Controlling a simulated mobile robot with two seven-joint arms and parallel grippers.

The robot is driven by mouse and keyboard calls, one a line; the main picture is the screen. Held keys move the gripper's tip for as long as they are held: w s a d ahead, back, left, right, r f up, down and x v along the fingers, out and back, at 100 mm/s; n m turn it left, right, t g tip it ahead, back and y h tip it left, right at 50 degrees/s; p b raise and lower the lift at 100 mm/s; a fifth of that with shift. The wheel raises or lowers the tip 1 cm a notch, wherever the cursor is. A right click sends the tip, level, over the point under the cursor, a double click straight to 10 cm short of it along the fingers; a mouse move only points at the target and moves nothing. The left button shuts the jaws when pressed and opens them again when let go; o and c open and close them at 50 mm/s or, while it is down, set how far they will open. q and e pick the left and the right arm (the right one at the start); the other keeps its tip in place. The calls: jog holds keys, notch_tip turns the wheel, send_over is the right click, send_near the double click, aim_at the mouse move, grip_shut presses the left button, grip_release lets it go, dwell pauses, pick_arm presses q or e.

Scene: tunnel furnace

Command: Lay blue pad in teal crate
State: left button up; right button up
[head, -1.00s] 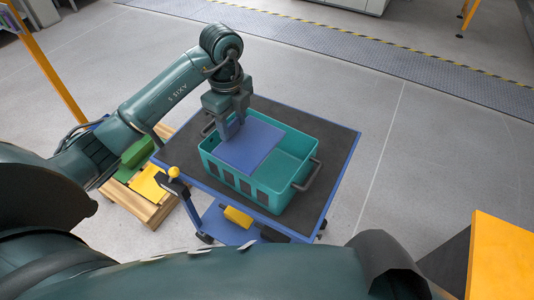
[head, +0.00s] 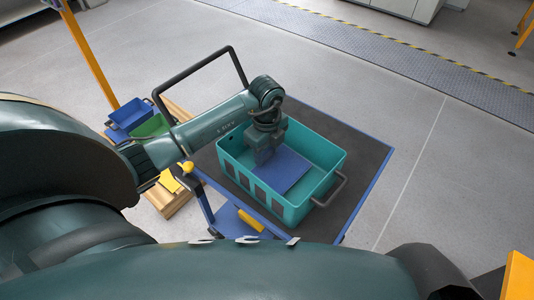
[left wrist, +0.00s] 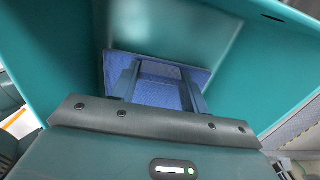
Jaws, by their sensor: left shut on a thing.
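The teal crate (head: 292,214) stands on the dark top of a blue-edged cart. My left gripper (head: 266,160) reaches down inside the crate, near its left side. It is shut on the blue pad (head: 290,172), a flat square piece that looks about level, within the crate walls. Whether the pad touches the crate floor I cannot tell. In the left wrist view the two fingers of the gripper (left wrist: 160,68) lie over the blue pad (left wrist: 158,94), with the teal crate walls (left wrist: 240,60) around it. My right gripper is not in view.
The cart's dark top (head: 364,150) is bare right of the crate. The crate has a dark handle (head: 329,190) at its right end. A wooden pallet (head: 168,200) with blue and green bins (head: 150,126) stands left. Open floor lies beyond the cart.

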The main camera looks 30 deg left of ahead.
pick_arm(q)
jog(key=shift+f, duration=0.8)
jog(key=shift+f, duration=0.1)
jog(key=o, duration=1)
notch_tip(320, 180, up, 12)
jog(key=shift+b, duration=0.3)
